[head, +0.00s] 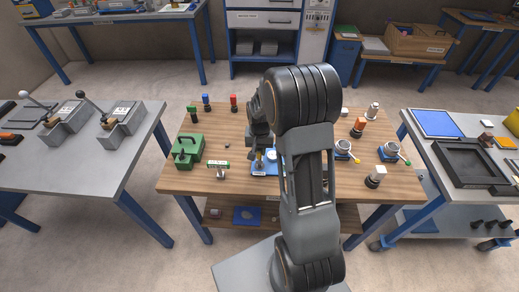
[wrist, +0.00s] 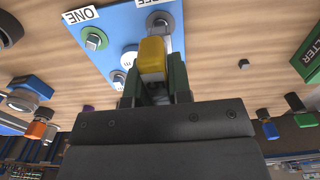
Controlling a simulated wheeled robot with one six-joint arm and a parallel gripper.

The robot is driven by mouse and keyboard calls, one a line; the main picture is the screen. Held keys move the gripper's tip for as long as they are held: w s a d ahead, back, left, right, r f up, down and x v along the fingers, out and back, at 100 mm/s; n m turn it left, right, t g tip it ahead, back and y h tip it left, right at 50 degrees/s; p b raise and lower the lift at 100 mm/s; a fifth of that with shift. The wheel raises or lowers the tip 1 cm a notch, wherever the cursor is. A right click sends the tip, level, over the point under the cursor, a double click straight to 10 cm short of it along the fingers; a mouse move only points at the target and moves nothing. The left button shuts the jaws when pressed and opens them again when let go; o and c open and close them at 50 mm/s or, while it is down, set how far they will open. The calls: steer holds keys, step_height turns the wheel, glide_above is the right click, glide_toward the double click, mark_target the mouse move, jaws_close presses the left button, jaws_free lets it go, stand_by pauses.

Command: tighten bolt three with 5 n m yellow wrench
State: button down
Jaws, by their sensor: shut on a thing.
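My gripper (wrist: 154,78) is shut on the yellow wrench (wrist: 153,52), which sits between its two dark green fingers in the wrist view. The wrench's grey end reaches toward a bolt (wrist: 160,18) on the blue plate (wrist: 116,22), beside a partly cut-off label ending in "EE". I cannot tell whether the wrench is seated on that bolt. Another bolt (wrist: 94,40) with a green ring is next to the label "ONE" (wrist: 80,15). A further bolt (wrist: 119,80) is near the plate's edge. In the head view my arm hides most of the plate (head: 265,168) and the gripper.
On the wooden table (head: 230,130), a green box (head: 188,150) and a small green-labelled stand (head: 218,168) are left of the plate. Two blue-based fixtures (head: 393,151) are at right. Several coloured pegs stand around. Side tables flank it.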

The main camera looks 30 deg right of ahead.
steer(key=shift+f+b, duration=0.8)
steer(key=shift+f, duration=0.3)
steer(key=c, duration=1)
jaws_free()
steer(key=shift+o, duration=0.2)
steer(key=shift+r, duration=0.1)
step_height(320, 180, up, 14)
steer(key=shift+f, duration=0.15)
